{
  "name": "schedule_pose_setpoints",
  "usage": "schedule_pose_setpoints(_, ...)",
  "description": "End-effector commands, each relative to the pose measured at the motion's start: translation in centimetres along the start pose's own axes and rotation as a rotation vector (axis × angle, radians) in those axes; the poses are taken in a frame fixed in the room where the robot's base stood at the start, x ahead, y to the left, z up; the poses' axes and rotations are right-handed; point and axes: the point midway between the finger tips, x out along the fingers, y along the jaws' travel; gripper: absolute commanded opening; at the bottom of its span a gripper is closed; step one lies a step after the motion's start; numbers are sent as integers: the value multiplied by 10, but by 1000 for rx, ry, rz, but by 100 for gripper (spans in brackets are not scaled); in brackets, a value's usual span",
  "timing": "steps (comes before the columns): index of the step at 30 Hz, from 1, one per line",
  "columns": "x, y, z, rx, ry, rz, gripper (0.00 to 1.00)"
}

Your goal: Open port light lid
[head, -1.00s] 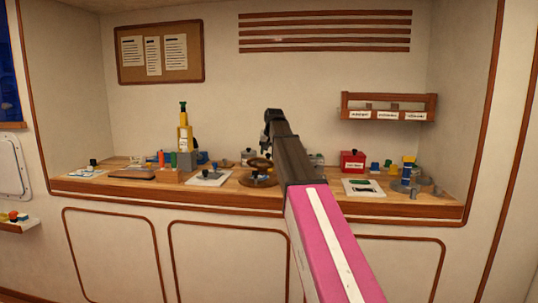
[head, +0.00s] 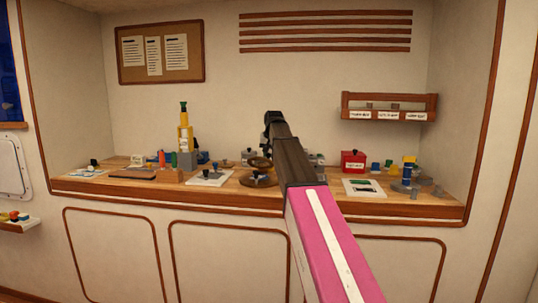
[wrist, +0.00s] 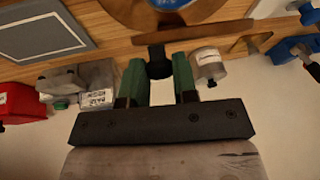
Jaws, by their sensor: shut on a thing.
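The port light is a round brass fitting (head: 258,181) on the bench, left of my arm in the head view. Its ring-shaped brass lid (head: 260,163) stands tilted above the base. In the head view my arm hides the fingertips. I cannot make out how the knob joins the lid.

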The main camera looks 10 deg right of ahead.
Motion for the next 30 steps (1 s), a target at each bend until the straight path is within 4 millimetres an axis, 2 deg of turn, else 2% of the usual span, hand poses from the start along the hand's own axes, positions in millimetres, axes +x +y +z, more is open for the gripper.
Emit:
schedule_pose_setpoints(14,-3,1,-19,-2,12,1,0)
schedule_pose_setpoints(30,1,7,-73,-1,11,3,0)
